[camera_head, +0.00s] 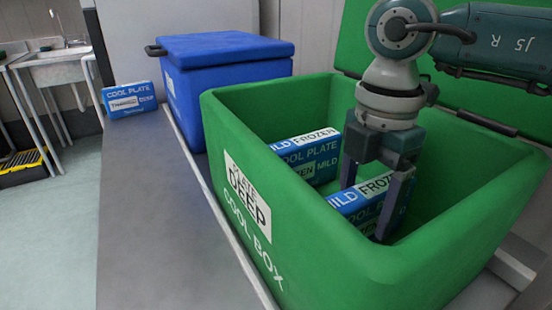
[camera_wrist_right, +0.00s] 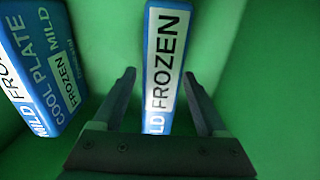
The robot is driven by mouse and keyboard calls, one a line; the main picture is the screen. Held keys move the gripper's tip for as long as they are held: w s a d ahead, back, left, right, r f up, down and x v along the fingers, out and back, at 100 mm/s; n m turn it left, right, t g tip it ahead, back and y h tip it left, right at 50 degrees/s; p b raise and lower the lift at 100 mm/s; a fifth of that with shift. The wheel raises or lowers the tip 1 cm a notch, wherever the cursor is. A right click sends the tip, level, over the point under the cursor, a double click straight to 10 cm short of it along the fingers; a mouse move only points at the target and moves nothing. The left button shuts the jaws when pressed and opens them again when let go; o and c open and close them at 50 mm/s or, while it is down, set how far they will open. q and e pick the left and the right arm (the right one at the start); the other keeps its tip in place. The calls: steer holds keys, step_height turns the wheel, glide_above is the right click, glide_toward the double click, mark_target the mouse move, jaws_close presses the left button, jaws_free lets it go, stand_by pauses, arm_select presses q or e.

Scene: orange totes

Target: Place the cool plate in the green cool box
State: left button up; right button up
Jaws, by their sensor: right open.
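The green cool box (camera_head: 216,122) stands open in the head view. Two blue and white cool plates are inside it, one further back (camera_head: 318,158) and one nearer (camera_head: 345,200). A third cool plate (camera_head: 129,99) stands outside, beside the blue box. My right gripper (camera_head: 364,207) is down inside the green box with its fingers open around the nearer plate. In the right wrist view the plate's narrow top edge (camera_wrist_right: 166,60) lies between the spread fingertips, with gaps on both sides; the other plate (camera_wrist_right: 38,70) is at left. My left gripper is not in view.
A closed blue cool box (camera_head: 235,85) with a dark handle stands behind the green one. The green box's open lid (camera_head: 350,50) rises behind my right arm. A sink (camera_head: 62,68) is at the far left.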

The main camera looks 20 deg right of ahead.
step_height(320, 180, up, 12)
steer(key=shift+r+p, duration=0.2)
steer(key=shift+p, duration=0.4)
